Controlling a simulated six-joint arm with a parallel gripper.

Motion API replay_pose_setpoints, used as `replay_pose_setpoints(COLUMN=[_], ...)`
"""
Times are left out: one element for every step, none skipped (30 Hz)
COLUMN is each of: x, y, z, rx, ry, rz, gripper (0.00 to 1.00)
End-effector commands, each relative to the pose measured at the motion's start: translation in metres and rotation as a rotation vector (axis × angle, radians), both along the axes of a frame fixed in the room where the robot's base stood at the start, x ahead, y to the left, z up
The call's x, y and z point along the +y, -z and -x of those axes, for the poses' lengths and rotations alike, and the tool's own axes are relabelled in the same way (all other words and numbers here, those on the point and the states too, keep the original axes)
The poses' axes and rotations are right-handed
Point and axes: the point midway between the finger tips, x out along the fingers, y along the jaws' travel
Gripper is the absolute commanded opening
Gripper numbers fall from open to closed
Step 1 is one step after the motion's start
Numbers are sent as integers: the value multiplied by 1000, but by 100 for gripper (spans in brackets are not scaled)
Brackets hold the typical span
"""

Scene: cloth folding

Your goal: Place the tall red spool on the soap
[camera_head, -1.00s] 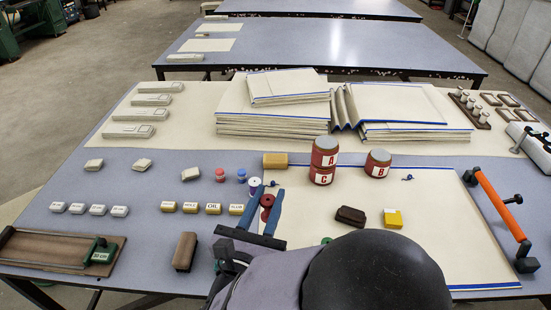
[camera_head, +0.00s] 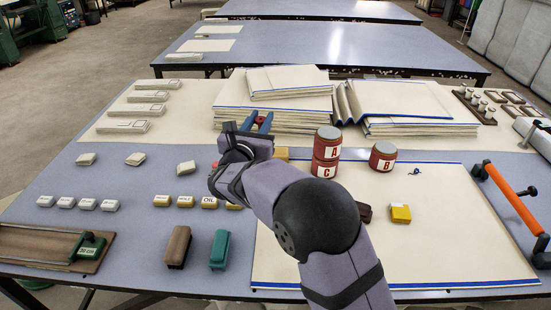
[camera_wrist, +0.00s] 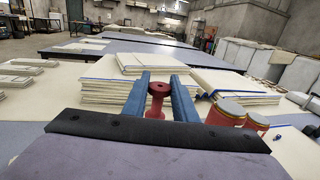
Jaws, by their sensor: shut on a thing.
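My gripper (camera_head: 257,121) is raised over the table in front of the cloth stack, with its blue fingers pointing away. In the wrist view, the fingers are shut on the red spool (camera_wrist: 157,90), which is upright, with a wide top and narrow middle. In the head view, the spool is a small red patch between the fingers. A yellow-tan block (camera_head: 282,153) shows partly behind my arm. A yellow block with a white part (camera_head: 400,213) lies on the cream sheet, and several pale blocks (camera_head: 135,159) lie at left. I cannot tell which is the soap.
Red can A stands on can C (camera_head: 325,165), beside can B (camera_head: 382,157). Folded cloth stacks (camera_head: 280,110) stand behind. A brown block (camera_head: 177,247) and a green block (camera_head: 219,250) lie in front. An orange-handled bar (camera_head: 508,195) is at right. The cream sheet's front is clear.

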Motion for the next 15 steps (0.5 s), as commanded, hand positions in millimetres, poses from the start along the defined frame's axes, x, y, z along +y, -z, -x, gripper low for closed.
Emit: replay_pose_setpoints(x=[-12,-17,-24,-30,-34,-40,-45,-49,-54,-58,-61,-66,-69,-68,-66], y=[1,-1,-4,-7,-9,-12,-14,-16,-18,-19,-21,-23,-24,-19,-9], z=[-20,-31,-44,-53,-60,-70,-76,-81,-87,-92,-95,-100,-103,-104,-103], rx=[-5,-5,-4,-5,-3,-3,-3,-3,-3,-2,-2,-2,-3,4,6], ry=[5,3,-1,-2,-5,-7,-8,-10,-11,-11,-12,-13,-13,-16,-17], rz=[-2,-3,-2,-3,-1,-1,-1,-1,-1,-1,-1,-1,1,2,4], gripper=[4,4,4,4,4,4,4,4,4,4,4,4,4,4,4])
